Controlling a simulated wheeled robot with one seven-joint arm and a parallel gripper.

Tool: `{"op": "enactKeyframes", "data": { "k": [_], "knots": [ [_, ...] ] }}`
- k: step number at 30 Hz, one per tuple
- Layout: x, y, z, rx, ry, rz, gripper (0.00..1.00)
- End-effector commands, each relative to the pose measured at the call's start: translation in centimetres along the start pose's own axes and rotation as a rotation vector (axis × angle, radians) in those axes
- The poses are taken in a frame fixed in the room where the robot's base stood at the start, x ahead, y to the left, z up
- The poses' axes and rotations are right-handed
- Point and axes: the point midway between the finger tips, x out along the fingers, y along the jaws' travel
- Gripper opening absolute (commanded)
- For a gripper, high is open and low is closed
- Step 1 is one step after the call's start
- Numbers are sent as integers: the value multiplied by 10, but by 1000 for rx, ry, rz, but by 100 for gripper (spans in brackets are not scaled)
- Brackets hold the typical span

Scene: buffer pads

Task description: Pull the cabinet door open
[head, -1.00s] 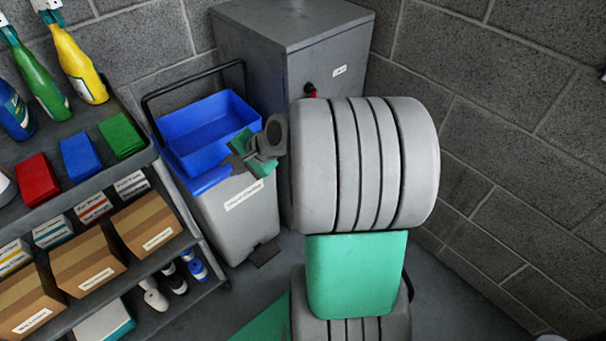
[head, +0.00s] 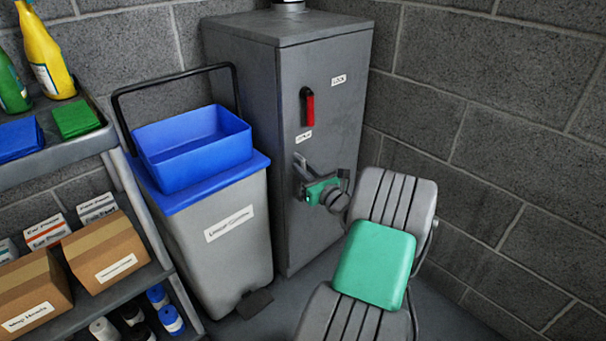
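The grey cabinet (head: 255,75) stands in the corner of the walls. Its door (head: 345,120) faces right in the head view and looks closed. A red handle (head: 309,108) with a black upper end is mounted upright on the door. My gripper (head: 299,172), grey and green, is in front of the door's lower left part, below the red handle and apart from it. The fingers are small and seen against the grey door, so I cannot tell their opening or whether they touch the door. My arm hides part of the door's lower right.
A grey bin (head: 235,250) with a blue tub (head: 190,150) and black bar handle stands close left of the cabinet. A shelf rack (head: 140,215) with boxes and bottles is at far left. Block wall (head: 500,150) lies to the right.

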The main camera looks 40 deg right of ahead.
Motion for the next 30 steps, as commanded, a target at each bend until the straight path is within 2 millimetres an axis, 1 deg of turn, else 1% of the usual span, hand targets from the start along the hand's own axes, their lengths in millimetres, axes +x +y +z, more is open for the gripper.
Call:
{"op": "enactKeyframes", "data": {
  "k": [2,8,16,30],
  "knots": [
    [3,0,0,0,0,-1,22],
    [3,0,0,0,1,-1,22],
    [3,0,0,-1,1,-1,0],
    [3,0,0,-1,2,-1,0]
  ]
}}
